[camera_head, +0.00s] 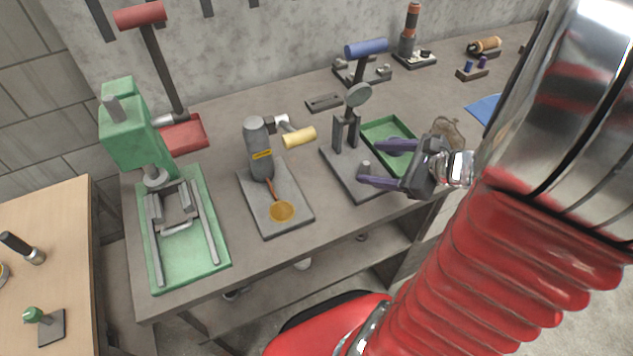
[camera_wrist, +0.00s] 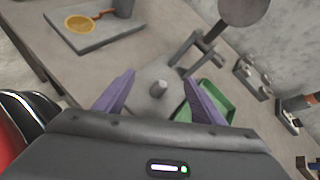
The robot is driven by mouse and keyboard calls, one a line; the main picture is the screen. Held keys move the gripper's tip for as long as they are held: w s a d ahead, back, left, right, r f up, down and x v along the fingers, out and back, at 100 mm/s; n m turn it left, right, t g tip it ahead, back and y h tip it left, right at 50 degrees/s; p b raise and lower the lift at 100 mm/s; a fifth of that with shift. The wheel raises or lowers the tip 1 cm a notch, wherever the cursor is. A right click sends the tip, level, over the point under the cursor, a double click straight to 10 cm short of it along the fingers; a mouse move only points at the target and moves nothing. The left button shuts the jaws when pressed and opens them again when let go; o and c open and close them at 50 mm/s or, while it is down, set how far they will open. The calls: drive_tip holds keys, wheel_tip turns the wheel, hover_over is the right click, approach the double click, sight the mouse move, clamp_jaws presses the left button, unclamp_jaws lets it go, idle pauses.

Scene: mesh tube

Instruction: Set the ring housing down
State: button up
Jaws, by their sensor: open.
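My gripper (camera_head: 370,163) is open, with two purple fingers spread at the right side of the bench. In the wrist view nothing is clamped between the fingers (camera_wrist: 159,76). A short grey peg (camera_wrist: 159,88) shows between them, below on the grey base plate of the lens stand (camera_head: 350,180). I cannot pick out a ring housing with certainty. A brownish mesh-like piece (camera_head: 452,128) shows just behind my gripper in the head view, partly hidden by it. A green tray (camera_head: 377,128) lies beside the stand, partly covered by the fingers; it also shows in the wrist view (camera_wrist: 216,92).
The lens stand carries a round grey disc (camera_head: 358,95), close to my gripper. A green press (camera_head: 132,135) is further left. Bare bench (camera_head: 430,90) lies behind my gripper.

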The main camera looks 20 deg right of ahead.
drive_tip(key=s+a+r+n+g, duration=0.1)
drive_tip(key=s+a+n+g, duration=0.15)
drive_tip(key=a+n, duration=0.45)
drive_tip(key=s+a+r+n+g, duration=0.1)
drive_tip(key=a+r+n+g, duration=0.1)
drive_tip(key=a+n+g, duration=0.4)
drive_tip(key=s+a+r+n+t+h, duration=0.3)
drive_tip(key=a+r+n+h, duration=0.2)
drive_tip(key=n, duration=0.9)
drive_tip(key=shift+s+a+r, duration=0.3)
drive_tip(key=shift+s+r, duration=0.1)
drive_tip(key=shift+r, duration=0.75)
drive_tip(key=shift+t, duration=0.25)
